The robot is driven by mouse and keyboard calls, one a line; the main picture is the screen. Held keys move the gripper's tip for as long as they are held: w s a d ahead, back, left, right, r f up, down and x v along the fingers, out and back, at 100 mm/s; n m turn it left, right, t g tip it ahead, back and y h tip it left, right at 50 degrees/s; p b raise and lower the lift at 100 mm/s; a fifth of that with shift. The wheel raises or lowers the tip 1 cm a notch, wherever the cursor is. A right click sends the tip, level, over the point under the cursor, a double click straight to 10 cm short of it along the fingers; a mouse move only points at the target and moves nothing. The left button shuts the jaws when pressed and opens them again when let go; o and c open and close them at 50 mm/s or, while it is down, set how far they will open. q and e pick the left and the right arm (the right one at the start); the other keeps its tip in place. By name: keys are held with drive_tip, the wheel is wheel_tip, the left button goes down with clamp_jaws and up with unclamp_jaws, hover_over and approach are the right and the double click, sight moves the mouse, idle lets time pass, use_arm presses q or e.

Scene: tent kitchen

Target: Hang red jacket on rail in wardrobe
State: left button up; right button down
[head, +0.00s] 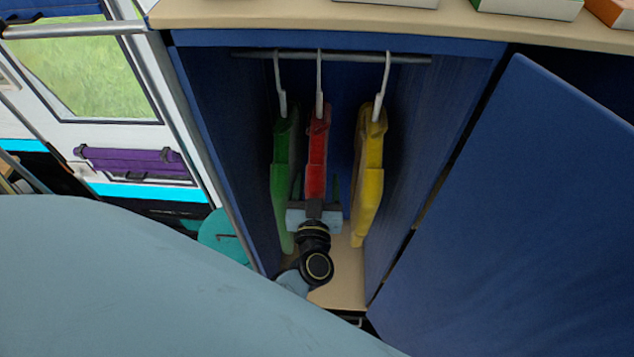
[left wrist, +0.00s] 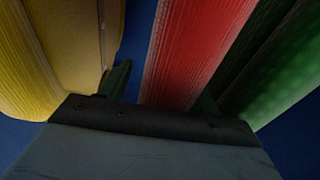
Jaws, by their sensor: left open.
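The red jacket (head: 316,155) hangs upright inside the blue wardrobe (head: 215,125), between a green jacket (head: 281,165) and a yellow jacket (head: 369,165). Its white hanger (head: 319,80) reaches up to the grey rail (head: 350,57), and its hook appears to be over the rail. My left gripper (head: 316,194) is at the lower part of the red jacket. In the left wrist view, its dark fingers (left wrist: 162,92) are apart, with the red jacket (left wrist: 200,50) between them. I cannot tell whether they touch the cloth. My right gripper is not in view.
The wardrobe door (head: 520,220) stands open on the right. A beige counter (head: 320,18) with several boxes runs above the wardrobe. In the left wrist view, the yellow jacket (left wrist: 75,45) and green jacket (left wrist: 275,75) are close on either side of the gripper.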

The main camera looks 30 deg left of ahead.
use_arm(q)
drive_tip(key=p+v, duration=0.2)
drive_tip(key=v, duration=1.1)
drive_tip(key=shift+s+d, duration=0.1)
drive_tip(key=shift+d, duration=0.05)
drive_tip(key=s+d+f+m+g+h+b, duration=0.1)
drive_tip(key=s+f+m+g+h+b, duration=0.15)
drive_tip(key=f, duration=0.85)
drive_tip(key=s+d+f+m+g+h+b, duration=0.1)
drive_tip(key=s+f+m+g+h+b, duration=0.2)
drive_tip(key=f, duration=0.8)
drive_tip(key=s+d+f+m+g+h+b, duration=0.1)
drive_tip(key=s+f+m+h+b, duration=0.3)
drive_tip(key=f, duration=0.7)
drive_tip(key=s+a+f+n+g+b, duration=0.1)
drive_tip(key=s+a+f+g, duration=0.3)
drive_tip(key=s+f, duration=0.4)
drive_tip(key=s+a+f+n+g+y+b, duration=0.1)
drive_tip(key=s+a+f+g+b, duration=0.3)
drive_tip(key=s+a+f, duration=0.3)
wheel_tip(320, 180, down, 3)
drive_tip(key=shift+s+a+r+g, duration=0.25)
drive_tip(key=shift+s+g, duration=0.3)
drive_tip(key=shift+s, duration=0.45)
